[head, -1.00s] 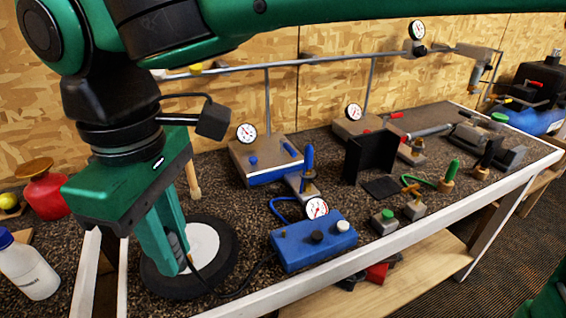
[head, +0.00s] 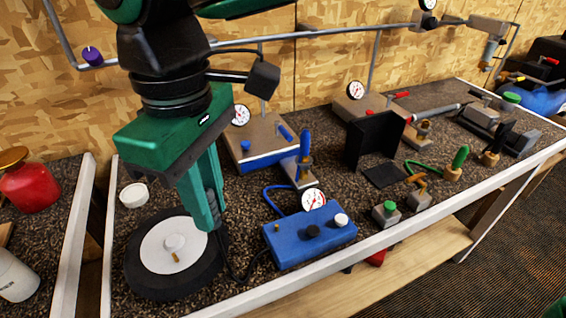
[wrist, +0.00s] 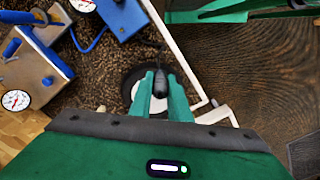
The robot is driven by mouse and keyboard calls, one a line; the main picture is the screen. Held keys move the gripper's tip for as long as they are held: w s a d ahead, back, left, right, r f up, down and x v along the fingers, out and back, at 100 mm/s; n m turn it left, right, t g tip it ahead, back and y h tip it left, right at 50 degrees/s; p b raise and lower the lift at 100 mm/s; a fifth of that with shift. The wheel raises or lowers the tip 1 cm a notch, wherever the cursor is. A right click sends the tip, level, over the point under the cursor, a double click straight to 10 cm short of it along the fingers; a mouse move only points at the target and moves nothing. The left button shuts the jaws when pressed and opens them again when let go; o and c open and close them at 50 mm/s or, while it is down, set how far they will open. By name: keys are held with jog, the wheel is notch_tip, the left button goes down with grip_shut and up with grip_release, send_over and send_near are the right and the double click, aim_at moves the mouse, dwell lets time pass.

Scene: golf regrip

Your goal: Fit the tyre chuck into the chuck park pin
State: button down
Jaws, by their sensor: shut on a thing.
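My gripper (head: 211,226) is shut on the dark tyre chuck (wrist: 160,84), which shows between the fingertips in the wrist view. In the head view the fingers mostly hide the chuck. They hang over the right edge of the black tyre (head: 140,284), left of the blue gauge box (head: 318,248). A black hose (head: 232,268) runs from near the fingertips toward the box. A small brass pin (head: 277,228) stands on the box's left end; I cannot tell for certain that it is the chuck park pin. A brass valve stem (head: 176,257) shows on the tyre's white disc.
A steel block with a blue-handled clamp (head: 304,160) stands behind the blue box. A black upright panel (head: 374,137) and small fittings stand to the right. A white cap (head: 133,194) lies behind the tyre. The bench's white front edge (head: 368,246) is close.

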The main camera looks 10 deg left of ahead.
jog(key=m, duration=0.2)
send_over(277, 226)
notch_tip(277, 226, down, 4)
jog(key=shift+w+f, duration=0.1)
jog(key=shift+f, duration=2.9)
jog(key=shift+f, duration=1.25)
jog(key=c, duration=1.6)
grip_release()
notch_tip(277, 226, up, 11)
jog(key=shift+f, duration=0.1)
